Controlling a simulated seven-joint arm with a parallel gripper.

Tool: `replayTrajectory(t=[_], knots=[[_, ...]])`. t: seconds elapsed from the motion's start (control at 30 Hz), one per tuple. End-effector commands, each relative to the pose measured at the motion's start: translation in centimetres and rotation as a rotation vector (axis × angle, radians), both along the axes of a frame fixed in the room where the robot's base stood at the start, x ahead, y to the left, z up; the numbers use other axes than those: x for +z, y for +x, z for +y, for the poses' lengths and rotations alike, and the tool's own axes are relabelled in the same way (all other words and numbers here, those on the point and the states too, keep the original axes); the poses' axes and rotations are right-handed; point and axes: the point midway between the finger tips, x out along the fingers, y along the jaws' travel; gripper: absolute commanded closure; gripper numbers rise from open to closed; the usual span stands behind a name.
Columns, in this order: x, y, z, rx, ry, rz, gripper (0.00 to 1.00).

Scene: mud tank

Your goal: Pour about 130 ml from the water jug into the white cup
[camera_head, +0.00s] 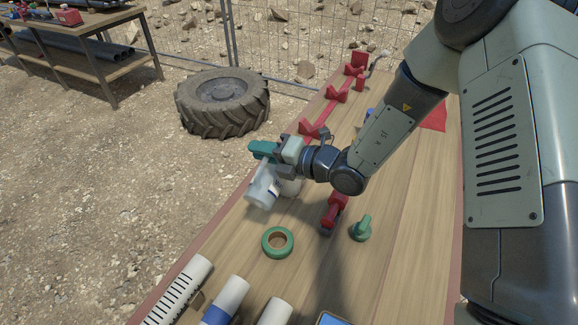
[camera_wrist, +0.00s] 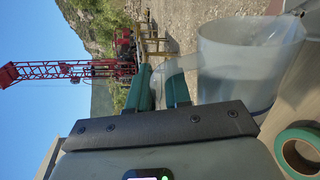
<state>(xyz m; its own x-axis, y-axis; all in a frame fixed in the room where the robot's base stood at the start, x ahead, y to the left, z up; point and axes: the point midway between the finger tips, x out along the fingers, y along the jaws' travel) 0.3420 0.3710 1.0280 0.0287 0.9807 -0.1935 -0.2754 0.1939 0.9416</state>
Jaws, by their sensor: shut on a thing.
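The water jug (camera_head: 262,190) is a translucent whitish vessel. My gripper (camera_head: 264,150), with teal fingers, is shut on its upper part and holds it over the left side of the wooden table. The jug leans somewhat in the head view. In the wrist view, the jug (camera_wrist: 245,65) fills the upper right, and the gripper's fingers (camera_wrist: 162,88) close on its narrow part. I cannot make out a water level or any stream.
A green tape roll (camera_head: 277,242) lies nearer on the table (camera_head: 300,275), also in the wrist view (camera_wrist: 299,152). Red clamps (camera_head: 336,212) and a green knob-like piece (camera_head: 362,229) stand to the right. White pipes (camera_head: 178,290) lie at the front. A tire (camera_head: 222,103) rests on the ground beyond.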

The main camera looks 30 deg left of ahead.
Motion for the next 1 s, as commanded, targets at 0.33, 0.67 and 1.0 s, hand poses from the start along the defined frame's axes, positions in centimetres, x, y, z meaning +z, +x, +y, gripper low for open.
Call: replayTrajectory(t=[0.33, 0.67, 1.0], knots=[[0.2, 0.5, 0.0, 0.000, -0.001, 0.025, 1.00], [0.4, 1.0, 0.0, -0.001, -0.001, 0.047, 1.00], [-2.2, -2.8, -0.1, 0.001, 0.005, -0.246, 1.00]])
